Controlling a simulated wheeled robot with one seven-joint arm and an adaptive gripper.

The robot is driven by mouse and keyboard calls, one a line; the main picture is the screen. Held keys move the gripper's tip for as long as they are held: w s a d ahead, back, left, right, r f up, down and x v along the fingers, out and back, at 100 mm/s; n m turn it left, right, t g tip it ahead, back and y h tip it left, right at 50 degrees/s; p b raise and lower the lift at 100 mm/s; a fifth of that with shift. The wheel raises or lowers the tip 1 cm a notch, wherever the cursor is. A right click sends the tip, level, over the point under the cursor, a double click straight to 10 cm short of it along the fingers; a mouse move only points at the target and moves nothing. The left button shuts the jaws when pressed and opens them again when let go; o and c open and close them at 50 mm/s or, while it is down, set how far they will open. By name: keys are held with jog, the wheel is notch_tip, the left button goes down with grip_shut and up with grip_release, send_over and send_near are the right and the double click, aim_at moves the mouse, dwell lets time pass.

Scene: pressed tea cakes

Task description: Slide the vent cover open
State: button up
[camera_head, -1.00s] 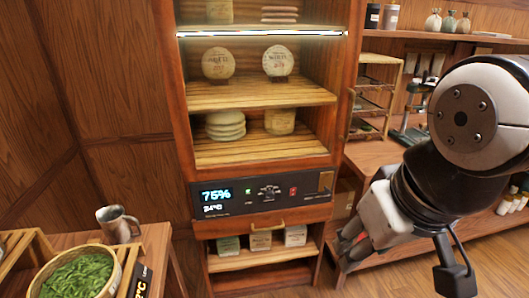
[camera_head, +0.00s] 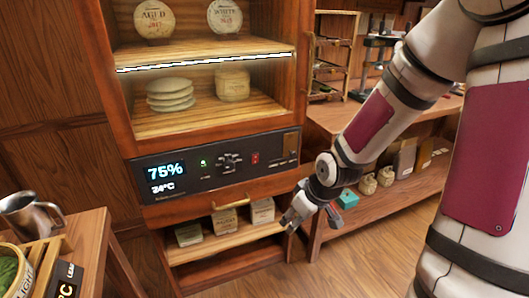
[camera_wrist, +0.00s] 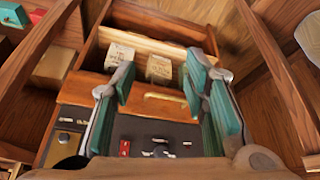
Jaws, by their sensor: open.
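The control panel (camera_head: 215,165) is a dark strip across the front of the wooden cabinet. A small brownish plate (camera_head: 291,143) at its right end looks like the vent cover; small markings lie below it. In the wrist view the panel appears turned around, with the plate (camera_wrist: 66,142) at the lower left. I cannot tell how far the cover is slid. My gripper (camera_head: 297,215) is open and empty, below and in front of the panel's right end, apart from it. In the wrist view its teal-padded fingers (camera_wrist: 160,82) are spread before the panel and drawer.
A drawer with a brass handle (camera_head: 230,203) sits below the panel, above a shelf of small boxes (camera_head: 225,220). Tea cakes (camera_head: 170,95) fill the shelves above. A wooden side shelf (camera_head: 400,185) stands to the right. A metal mug (camera_head: 30,213) is on the left table.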

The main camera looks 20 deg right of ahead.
jog(key=w+f+t+y+b, duration=0.2)
jog(key=w+f+t+b, duration=0.15)
jog(key=w+f, duration=0.25)
jog(key=m+t+h+b, duration=0.3)
jog(key=m+t+b, duration=0.4)
jog(key=t, duration=0.3)
send_near(292, 146)
jog(key=w+b, duration=0.1)
jog(key=w+f+b, duration=0.1)
jog(key=w, duration=0.1)
jog(key=w+f, duration=0.1)
jog(key=w, duration=0.1)
jog(key=shift+w+a+b, duration=0.25)
jog(key=shift+a+b, duration=0.1)
jog(key=shift+b, duration=0.05)
jog(key=shift+c, duration=0.2)
grip_shut()
